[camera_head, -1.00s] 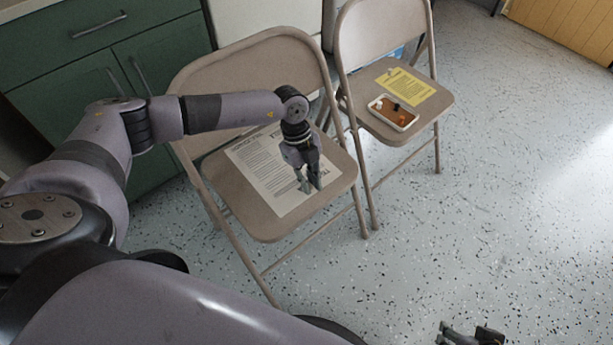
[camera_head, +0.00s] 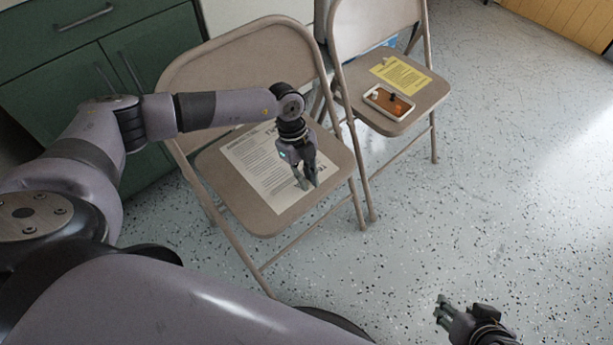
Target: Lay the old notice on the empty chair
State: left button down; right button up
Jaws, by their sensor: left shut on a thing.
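The old notice (camera_head: 263,171), a white printed sheet, is at the seat of the nearer beige folding chair (camera_head: 235,200). It looks flat; whether it fully touches the seat cannot be told. My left gripper (camera_head: 307,186) is shut on its right part, pointing down, and hides some of the print. No other thing shows on this seat. My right gripper (camera_head: 439,309) is at the lower right over the floor, away from the chairs, with its fingers apart and empty.
A second folding chair (camera_head: 429,95) stands just behind to the right. On it lie a yellow sheet (camera_head: 402,73) and a small white-rimmed brown tray (camera_head: 375,100) with small items. Green cabinets (camera_head: 160,60) stand behind at the left. The speckled floor at right is clear.

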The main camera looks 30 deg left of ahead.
pick_arm(q)
jog(key=shift+f, duration=0.35)
jog(key=c, duration=1.5)
grip_release()
jog(key=shift+c, duration=0.2)
